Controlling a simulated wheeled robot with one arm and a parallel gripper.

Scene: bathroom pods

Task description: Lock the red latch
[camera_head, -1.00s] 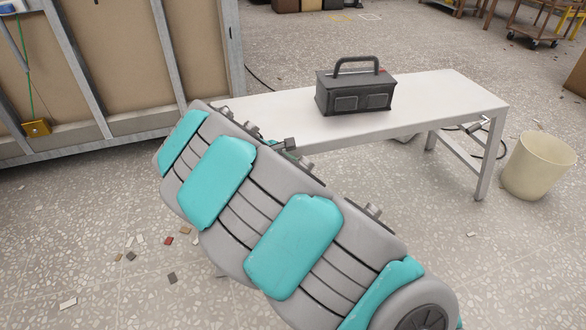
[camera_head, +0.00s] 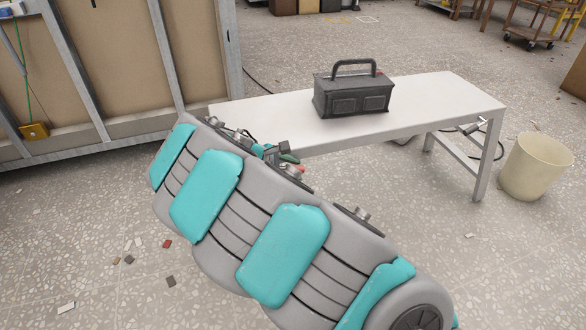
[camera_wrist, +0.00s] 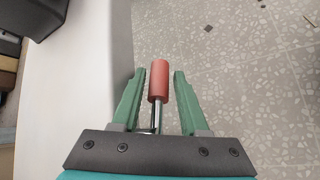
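In the wrist view, the red latch handle (camera_wrist: 158,84) is a red cylinder on a thin metal rod. It appears between the two green fingers of my gripper (camera_wrist: 159,74), with a gap on each side. My gripper is open and not closed on it; I cannot tell how deep the handle sits between the fingers. In the head view, my gripper (camera_head: 288,156) shows only in part behind my arm, at the near edge of the white table (camera_head: 440,100). The latch cannot be made out clearly there.
A dark toolbox (camera_head: 352,96) with a raised handle stands on the table. A cream bin (camera_head: 537,166) stands at the table's right end. A framed wall panel (camera_head: 115,65) is at the left. Small debris chips (camera_head: 171,281) lie on the floor, which is otherwise largely open.

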